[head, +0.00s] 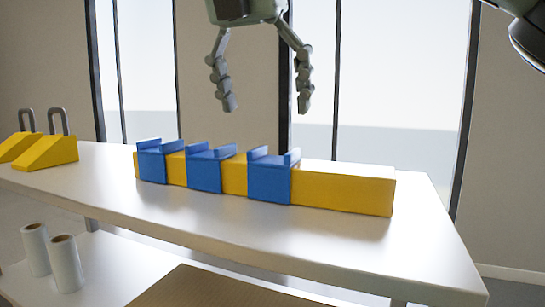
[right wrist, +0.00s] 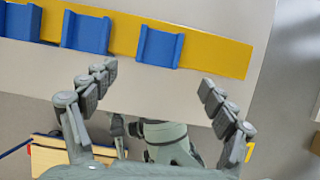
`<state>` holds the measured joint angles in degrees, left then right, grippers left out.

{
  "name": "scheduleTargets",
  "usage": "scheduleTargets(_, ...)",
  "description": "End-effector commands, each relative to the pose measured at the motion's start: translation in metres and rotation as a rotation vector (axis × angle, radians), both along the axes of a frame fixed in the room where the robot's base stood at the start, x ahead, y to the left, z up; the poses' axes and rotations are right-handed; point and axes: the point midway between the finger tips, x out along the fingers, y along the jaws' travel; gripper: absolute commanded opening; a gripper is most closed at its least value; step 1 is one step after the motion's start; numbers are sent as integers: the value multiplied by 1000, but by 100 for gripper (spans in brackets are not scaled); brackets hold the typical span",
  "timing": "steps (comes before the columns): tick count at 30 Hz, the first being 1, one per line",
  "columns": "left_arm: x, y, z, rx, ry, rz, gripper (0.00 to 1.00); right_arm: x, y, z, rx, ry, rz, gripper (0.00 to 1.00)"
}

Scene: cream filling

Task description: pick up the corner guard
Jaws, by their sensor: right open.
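Three blue corner guards sit in a row over a long yellow block (head: 345,190) on the white table. In the head view they are the left guard (head: 158,164), the middle guard (head: 205,170) and the right guard (head: 269,178). My right gripper (head: 262,100) is open and empty, above the row and apart from it. In the right wrist view, its spread fingers (right wrist: 158,78) point toward the yellow block, with one blue guard (right wrist: 160,46) ahead between them. My left gripper does not show.
Two yellow wedge-shaped things (head: 50,152) with grey loops stand at the table's left end. White rolls (head: 66,264) stand on a lower shelf beside a brown board (head: 215,288). The white tabletop (head: 330,235) in front of the block is clear.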

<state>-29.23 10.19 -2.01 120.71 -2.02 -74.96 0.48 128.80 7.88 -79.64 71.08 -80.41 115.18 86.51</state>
Motion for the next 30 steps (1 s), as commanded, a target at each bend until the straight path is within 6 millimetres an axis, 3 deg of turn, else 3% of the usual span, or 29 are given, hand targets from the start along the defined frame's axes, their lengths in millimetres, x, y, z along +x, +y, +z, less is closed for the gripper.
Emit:
scheduleTargets(13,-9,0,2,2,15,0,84,12,-5,-31,0,1,2,84)
scheduleTargets(22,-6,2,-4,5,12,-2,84,27,-10,-69,0,1,2,84)
scheduleTargets(29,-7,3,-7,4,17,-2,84,28,-10,-72,1,0,1,84)
scheduleTargets(30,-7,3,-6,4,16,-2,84,28,-10,-72,1,0,1,81)
